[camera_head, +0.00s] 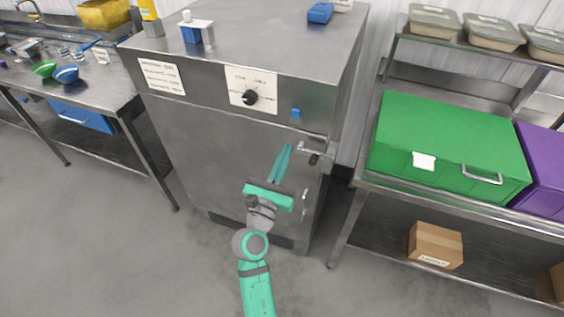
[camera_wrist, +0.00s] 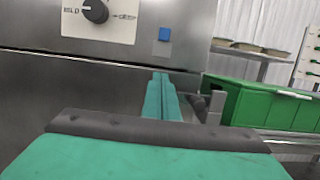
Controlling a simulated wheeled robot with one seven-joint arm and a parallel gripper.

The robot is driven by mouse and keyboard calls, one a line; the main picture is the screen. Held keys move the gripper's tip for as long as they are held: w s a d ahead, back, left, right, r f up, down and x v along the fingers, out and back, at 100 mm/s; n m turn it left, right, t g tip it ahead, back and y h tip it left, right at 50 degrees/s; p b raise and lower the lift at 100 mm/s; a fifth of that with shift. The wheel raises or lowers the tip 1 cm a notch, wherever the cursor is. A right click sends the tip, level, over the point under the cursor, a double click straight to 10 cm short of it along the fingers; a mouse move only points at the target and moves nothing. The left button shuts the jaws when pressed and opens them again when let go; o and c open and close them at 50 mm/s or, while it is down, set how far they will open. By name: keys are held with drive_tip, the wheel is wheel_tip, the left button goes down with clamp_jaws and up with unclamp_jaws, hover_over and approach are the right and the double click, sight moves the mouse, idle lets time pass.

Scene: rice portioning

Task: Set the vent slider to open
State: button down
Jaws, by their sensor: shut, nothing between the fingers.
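My gripper (camera_head: 287,150) is shut and empty, in front of the upper right of the steel cabinet's door. That blue piece also shows in the head view (camera_head: 296,113), on the front panel right of the dial. I cannot tell whether it is the vent slider, and no readable label marks one. The fingers appear apart from it.
The steel cabinet (camera_head: 225,150) has a black dial (camera_head: 250,97) and a door handle (camera_head: 308,149) just right of my fingers. A green box (camera_head: 445,140) stands on the right-hand bench. A sink counter (camera_head: 105,85) is at left. Open floor lies in front.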

sight(296, 119)
drive_tip(key=x, duration=0.5)
wheel_tip(296, 119, up, 3)
drive_tip(key=shift+r, duration=0.5)
drive_tip(key=shift+r, duration=0.1)
